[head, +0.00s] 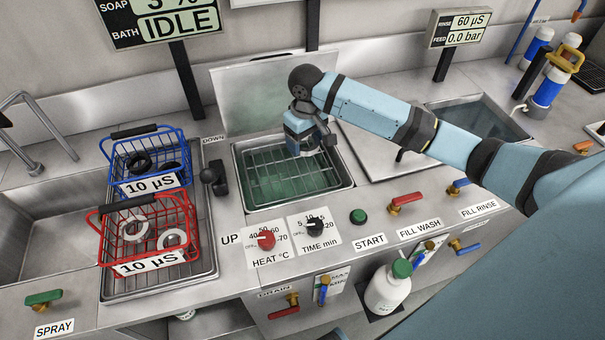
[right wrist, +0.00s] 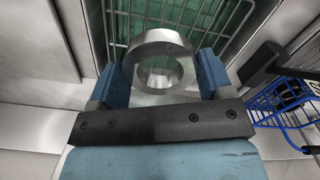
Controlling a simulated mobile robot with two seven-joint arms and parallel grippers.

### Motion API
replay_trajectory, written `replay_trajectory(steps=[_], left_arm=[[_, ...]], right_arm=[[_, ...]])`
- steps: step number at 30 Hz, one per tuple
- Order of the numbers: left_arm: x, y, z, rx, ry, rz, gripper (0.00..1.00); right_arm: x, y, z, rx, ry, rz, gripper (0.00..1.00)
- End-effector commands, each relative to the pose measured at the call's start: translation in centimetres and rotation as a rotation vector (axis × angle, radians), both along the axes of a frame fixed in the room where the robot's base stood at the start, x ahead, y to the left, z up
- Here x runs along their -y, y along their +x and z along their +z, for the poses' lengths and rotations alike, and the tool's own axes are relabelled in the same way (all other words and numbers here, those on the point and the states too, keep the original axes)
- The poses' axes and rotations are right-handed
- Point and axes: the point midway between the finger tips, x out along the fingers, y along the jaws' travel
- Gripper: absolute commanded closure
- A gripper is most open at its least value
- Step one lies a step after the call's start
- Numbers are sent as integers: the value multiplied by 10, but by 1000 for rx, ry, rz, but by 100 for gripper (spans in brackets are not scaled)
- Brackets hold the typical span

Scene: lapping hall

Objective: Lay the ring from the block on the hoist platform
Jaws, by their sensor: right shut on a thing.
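My right gripper (head: 305,146) is over the open bath, pointing down above the hoist platform. In the right wrist view, its two blue fingers (right wrist: 161,72) are shut on a plain metal ring (right wrist: 133,62), one finger on each side. The ring is hard to make out in the head view, behind the gripper. The hoist platform (head: 272,178) is a wire grid in the bath with green liquid under it; its bars also show beyond the ring in the right wrist view (right wrist: 222,22). I cannot tell the gap between ring and grid. No block is recognisable. My left gripper is not in view.
A blue basket (head: 149,184) with dark rings and a red basket (head: 190,212) with pale rings stand left of the bath. A black lever (head: 216,181) stands between them and the bath. The bath's raised lid (head: 255,90) is behind; knobs are in front.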

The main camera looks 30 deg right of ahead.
Motion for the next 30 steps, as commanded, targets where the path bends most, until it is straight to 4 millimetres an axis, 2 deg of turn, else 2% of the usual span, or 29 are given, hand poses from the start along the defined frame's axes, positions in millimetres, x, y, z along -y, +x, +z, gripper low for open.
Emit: replay_trajectory(steps=[3, 9, 17, 24, 30], left_arm=[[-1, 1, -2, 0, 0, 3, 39], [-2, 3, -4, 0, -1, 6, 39], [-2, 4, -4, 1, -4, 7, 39], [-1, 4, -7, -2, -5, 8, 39], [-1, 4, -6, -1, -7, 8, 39]], right_arm=[[-1, 0, -34, -2, 1, -1, 61], [0, 0, -77, 0, 1, -1, 61], [0, 0, -97, 2, 0, -1, 61], [-1, 0, -131, 1, 1, 0, 61], [0, 0, -134, 2, 0, 0, 61]])
